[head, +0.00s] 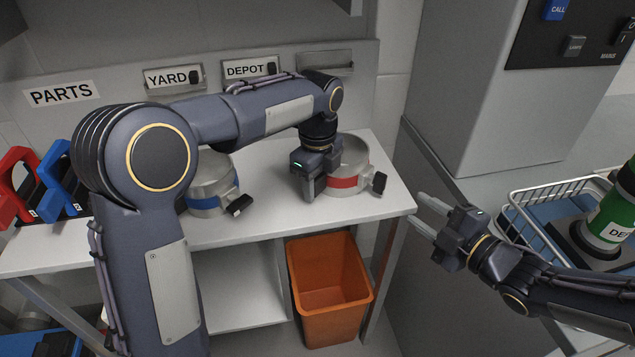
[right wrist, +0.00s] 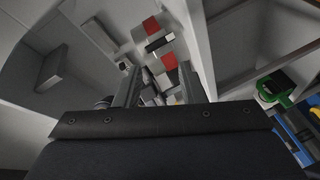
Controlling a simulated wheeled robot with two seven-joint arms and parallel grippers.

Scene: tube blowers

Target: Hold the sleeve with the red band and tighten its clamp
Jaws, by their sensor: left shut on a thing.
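The sleeve with the red band (head: 355,153) is a grey metal ring standing upright on the white bench at its right end. Its clamp has a dark knob (head: 379,182) on the right side. My left gripper (head: 310,190) is at the sleeve's left side, shut on its wall; the arm hides part of the contact. My right gripper (head: 424,213) is open and empty, to the right of the bench's corner and apart from the sleeve. In the right wrist view its two fingers (right wrist: 158,88) are spread, with red and white shapes beyond them that are hard to make out.
A blue-banded sleeve (head: 205,200) with a dark knob stands left on the bench (head: 270,222), partly behind my left arm. Red and blue clamps or handles (head: 22,172) are at far left. An orange bin (head: 328,290) stands below. A wire basket (head: 560,190) holds a green canister (head: 612,215) at right.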

